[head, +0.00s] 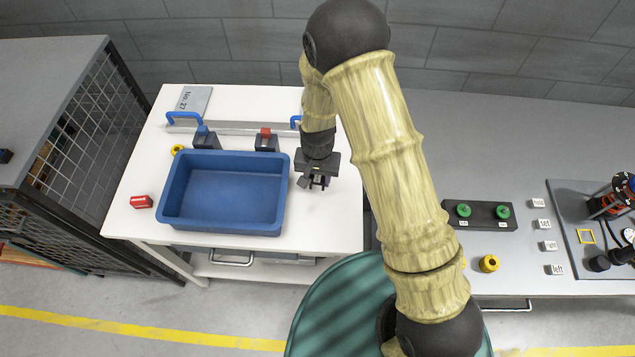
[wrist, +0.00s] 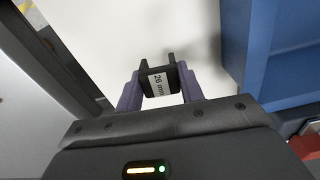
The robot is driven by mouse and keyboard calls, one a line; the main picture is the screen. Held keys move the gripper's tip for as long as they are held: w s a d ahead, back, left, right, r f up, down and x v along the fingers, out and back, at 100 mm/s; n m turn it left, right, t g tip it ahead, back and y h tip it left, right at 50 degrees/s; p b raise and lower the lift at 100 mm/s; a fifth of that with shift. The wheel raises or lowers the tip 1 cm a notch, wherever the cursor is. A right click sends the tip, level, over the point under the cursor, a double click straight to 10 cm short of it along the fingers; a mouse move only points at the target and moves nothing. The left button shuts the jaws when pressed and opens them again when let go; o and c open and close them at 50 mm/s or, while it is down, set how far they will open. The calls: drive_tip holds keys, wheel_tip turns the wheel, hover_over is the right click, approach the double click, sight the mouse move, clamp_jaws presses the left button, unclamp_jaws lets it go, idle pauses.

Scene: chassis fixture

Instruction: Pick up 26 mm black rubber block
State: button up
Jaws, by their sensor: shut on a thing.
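In the wrist view the black block (wrist: 151,81) carries a white label reading "26 mm". It sits between the two fingers of my gripper (wrist: 160,88), which is shut on it. In the head view my gripper (head: 317,184) is over the right part of the white table, just right of the blue bin. The block is too small and dark there to tell from the fingers. I cannot tell for sure whether the block touches the table.
A grey bench (head: 430,150) with green-knobbed parts (head: 464,210) lies right.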

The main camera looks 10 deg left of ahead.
sight(318, 177)
wheel_tip(318, 177, up, 7)
drive_tip(key=shift+b, duration=0.65)
